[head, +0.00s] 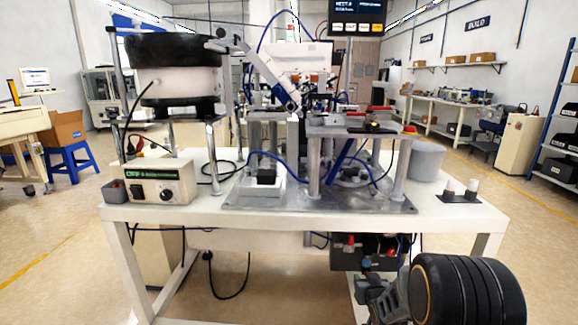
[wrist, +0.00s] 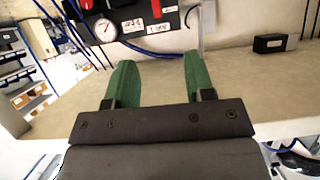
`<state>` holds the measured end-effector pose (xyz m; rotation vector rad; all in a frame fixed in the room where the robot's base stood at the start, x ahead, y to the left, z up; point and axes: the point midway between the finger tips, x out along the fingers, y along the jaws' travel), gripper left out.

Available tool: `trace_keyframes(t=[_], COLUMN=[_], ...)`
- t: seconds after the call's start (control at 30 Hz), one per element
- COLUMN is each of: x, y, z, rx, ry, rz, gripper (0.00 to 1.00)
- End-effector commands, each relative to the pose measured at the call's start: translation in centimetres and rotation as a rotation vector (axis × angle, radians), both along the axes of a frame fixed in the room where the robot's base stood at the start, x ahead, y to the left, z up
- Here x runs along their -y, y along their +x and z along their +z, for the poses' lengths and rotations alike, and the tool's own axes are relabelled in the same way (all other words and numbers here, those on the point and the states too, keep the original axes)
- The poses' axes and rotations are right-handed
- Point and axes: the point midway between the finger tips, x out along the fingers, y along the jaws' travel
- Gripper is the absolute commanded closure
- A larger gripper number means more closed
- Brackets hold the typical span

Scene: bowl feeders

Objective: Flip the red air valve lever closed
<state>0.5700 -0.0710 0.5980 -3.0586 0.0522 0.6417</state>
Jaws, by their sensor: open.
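The dark air panel (head: 378,262) hangs under the front of the white table, with small red parts on it. In the wrist view the panel (wrist: 180,18) is at the top, with a round white gauge (wrist: 104,30) and white labels. A narrow red-orange piece (wrist: 157,8), which looks like the valve lever, stands upright there, cut by the top edge. My gripper (wrist: 157,62) has two green fingers, apart and empty, pointing toward the panel with a gap before it. The red piece lies roughly in line with the space between the fingers. My gripper's fingertips are not clear in the head view.
A red knob (wrist: 86,4) sits left of the gauge. A small black box (wrist: 269,43) lies farther right. The white tabletop (head: 440,212) overhangs the panel.

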Motion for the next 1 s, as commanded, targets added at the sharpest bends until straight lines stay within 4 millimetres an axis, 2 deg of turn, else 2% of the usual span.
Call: trace_keyframes(t=[0.03, 0.13, 0.37, 0.57, 0.67, 0.8, 1.0], x=[0.3, 0.8, 0.1, -1.1, -2.0, -3.5, -5.8], y=[-0.3, -0.7, -2.2, -4.7, -7.0, -11.5, -18.5], z=[1.3, 2.9, 8.0, 14.9, 20.0, 27.7, 36.0], rx=[-0.011, -0.036, -0.117, -0.223, -0.302, -0.44, -0.628], ry=[-0.003, -0.008, -0.021, -0.03, -0.033, -0.037, -0.015], rz=[-0.009, -0.025, -0.036, -0.043, -0.044, -0.046, -0.013], gripper=[0.51, 0.51, 0.51, 0.51, 0.51, 0.51, 0.51])
